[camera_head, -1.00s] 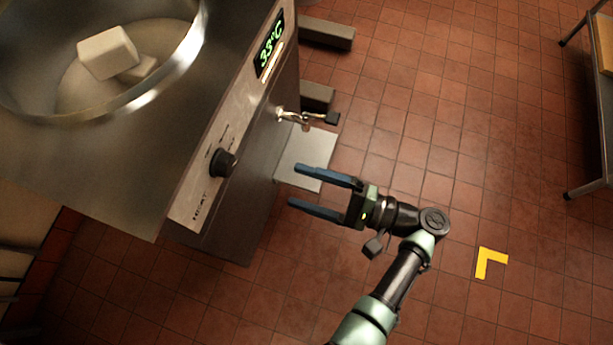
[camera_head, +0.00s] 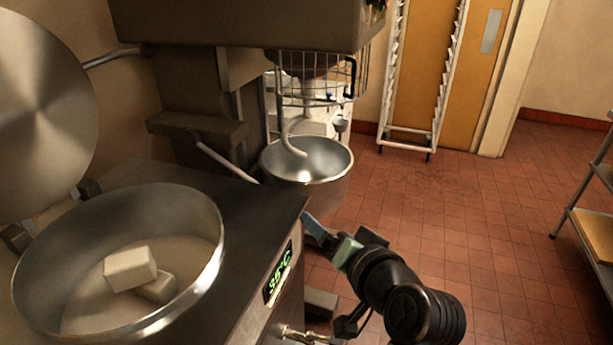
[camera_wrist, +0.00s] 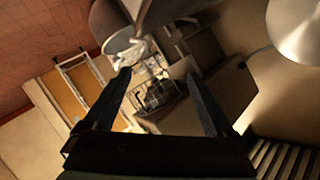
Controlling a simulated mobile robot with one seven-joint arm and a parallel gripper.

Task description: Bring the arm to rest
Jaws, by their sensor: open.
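My gripper (camera_head: 318,229) is at the right front side of the steel melting machine, beyond the corner of its top, with my dark arm reaching in from the lower right. In the head view the fingers are small and partly hidden by the machine's edge. In the wrist view my gripper (camera_wrist: 157,76) has its two fingers wide apart with nothing between them. The mixer guard and a rack show beyond the fingers there.
The melting machine's round pan (camera_head: 205,290) holds pale blocks (camera_head: 130,268); its lid (camera_head: 40,120) stands open. A mixer bowl (camera_head: 325,165) is behind. A rack (camera_head: 432,125) stands at the back and a shelf table (camera_head: 590,215) at right. The tiled floor (camera_head: 480,220) between is clear.

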